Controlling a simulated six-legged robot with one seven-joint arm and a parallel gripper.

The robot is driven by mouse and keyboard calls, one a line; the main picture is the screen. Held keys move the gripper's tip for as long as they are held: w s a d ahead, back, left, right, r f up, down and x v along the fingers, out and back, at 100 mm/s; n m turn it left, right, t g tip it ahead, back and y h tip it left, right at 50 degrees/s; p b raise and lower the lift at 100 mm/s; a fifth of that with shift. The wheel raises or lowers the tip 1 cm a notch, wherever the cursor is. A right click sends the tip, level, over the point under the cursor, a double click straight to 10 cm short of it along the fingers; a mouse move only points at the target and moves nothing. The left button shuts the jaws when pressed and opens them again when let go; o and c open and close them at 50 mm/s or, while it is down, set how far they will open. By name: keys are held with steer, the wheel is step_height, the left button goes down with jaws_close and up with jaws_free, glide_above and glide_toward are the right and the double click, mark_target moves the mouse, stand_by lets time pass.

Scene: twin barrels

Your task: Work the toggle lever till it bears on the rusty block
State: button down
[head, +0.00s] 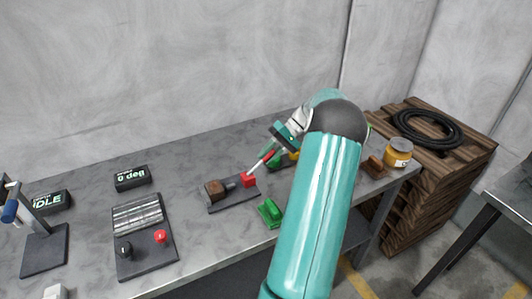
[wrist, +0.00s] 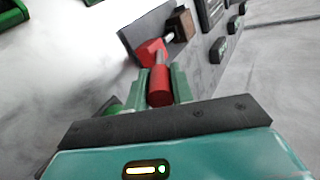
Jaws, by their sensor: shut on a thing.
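The toggle clamp has a red body (head: 248,180) on a dark base plate (head: 233,198), with a lever ending in a red grip (head: 268,157). The rusty block (head: 215,189) sits at the plate's left end; it also shows in the wrist view (wrist: 180,23). A short plunger (head: 231,184) points from the red body toward the block; I cannot tell if they touch. My gripper (wrist: 162,86) is shut on the red grip (wrist: 160,88), one finger on each side. In the head view my arm hides part of the gripper. The lever slants up and right from the body.
A green clamp (head: 269,213) lies just in front. A yellow tin (head: 398,152) is at the bench's right end. A black hose (head: 427,127) lies on stacked pallets (head: 440,185).

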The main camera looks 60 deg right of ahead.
steer(key=shift+s+d+f, duration=0.1)
steer(key=shift+d+f, duration=0.05)
steer(key=shift+f, duration=0.1)
steer(key=shift+y, duration=0.3)
steer(key=c, duration=1.2)
jaws_free()
steer(key=v, duration=1.3)
steer(key=shift+s+d+r, duration=0.2)
steer(key=shift+s+d, duration=0.05)
steer(key=shift+s, duration=0.05)
